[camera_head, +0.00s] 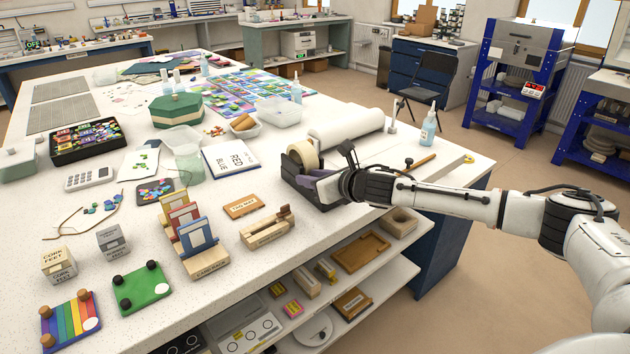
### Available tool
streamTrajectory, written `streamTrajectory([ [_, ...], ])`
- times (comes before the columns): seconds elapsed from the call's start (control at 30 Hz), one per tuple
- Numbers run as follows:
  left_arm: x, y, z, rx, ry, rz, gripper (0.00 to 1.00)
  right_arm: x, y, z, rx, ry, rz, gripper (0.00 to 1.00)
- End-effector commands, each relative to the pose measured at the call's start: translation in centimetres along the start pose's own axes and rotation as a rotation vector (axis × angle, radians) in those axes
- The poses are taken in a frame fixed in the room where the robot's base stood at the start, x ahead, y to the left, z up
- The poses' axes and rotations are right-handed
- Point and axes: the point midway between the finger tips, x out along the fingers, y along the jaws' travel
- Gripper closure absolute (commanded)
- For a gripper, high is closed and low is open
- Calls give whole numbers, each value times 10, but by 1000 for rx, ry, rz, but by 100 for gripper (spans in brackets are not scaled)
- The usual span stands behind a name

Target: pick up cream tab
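I cannot make out a separate cream tab with certainty. A cream tape roll (303,154) sits in a dark dispenser (296,180) near the table's front right edge. My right gripper (318,186) comes in from the right, with its fingers at the front end of the dispenser. The wrist and the dispenser hide the fingertips, so I cannot tell whether they touch or hold anything. My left gripper is not in view.
Left of the dispenser are a wooden block (267,229), an orange-brown plaque (242,206) and a rack (207,264) of coloured panels. Behind it lie a white roll (346,126) and a blue-edged card (229,157). A spray bottle (428,127) stands behind my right arm.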

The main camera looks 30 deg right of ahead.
Motion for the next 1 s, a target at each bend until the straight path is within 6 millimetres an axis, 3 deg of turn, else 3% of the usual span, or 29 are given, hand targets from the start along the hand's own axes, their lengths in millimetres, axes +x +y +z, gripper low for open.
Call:
streamTrajectory([
  [0.17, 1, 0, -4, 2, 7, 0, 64, 0, 0, 0, 0, 0, 1, 73],
  [0.33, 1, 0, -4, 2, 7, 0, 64, 0, 0, 0, 0, -1, 0, 100],
  [0.77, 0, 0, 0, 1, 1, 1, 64, 0, 0, 1, 0, -1, 0, 100],
  [1.0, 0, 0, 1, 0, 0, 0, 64, -9, 0, 14, -1, -5, 0, 100],
])
